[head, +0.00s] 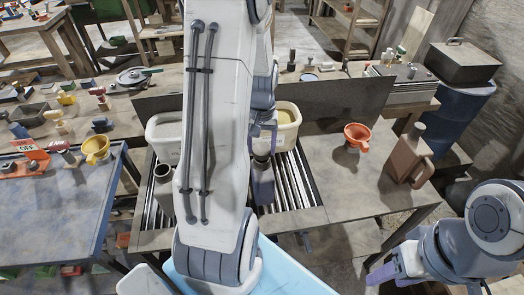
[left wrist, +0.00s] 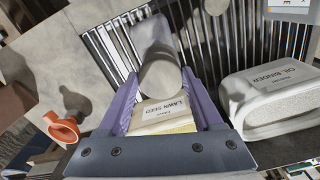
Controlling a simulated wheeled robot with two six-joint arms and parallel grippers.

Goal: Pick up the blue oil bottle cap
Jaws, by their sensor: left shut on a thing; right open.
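The blue oil bottle (head: 263,187) stands on the slatted grate, a muted blue-violet body with a grey cap (head: 262,158) on top. My left gripper (head: 262,142) reaches down over it, partly hidden behind my arm in the head view. In the left wrist view, its purple fingers (left wrist: 160,76) are closed on both sides of the round grey cap (left wrist: 161,84). The bottle body (left wrist: 152,34) shows beyond the cap, and I see no gap between them. My right gripper (head: 384,274) is open at the lower right, away from the bottle, and only partly visible.
A "lawn seed" tub (head: 289,115) stands close behind the left gripper, and an "oil binder" tub (left wrist: 275,97) is beside it. A grey bottle (head: 164,187) stands left on the grate. An orange funnel (head: 357,135) and a brown jug (head: 408,157) stand to the right.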

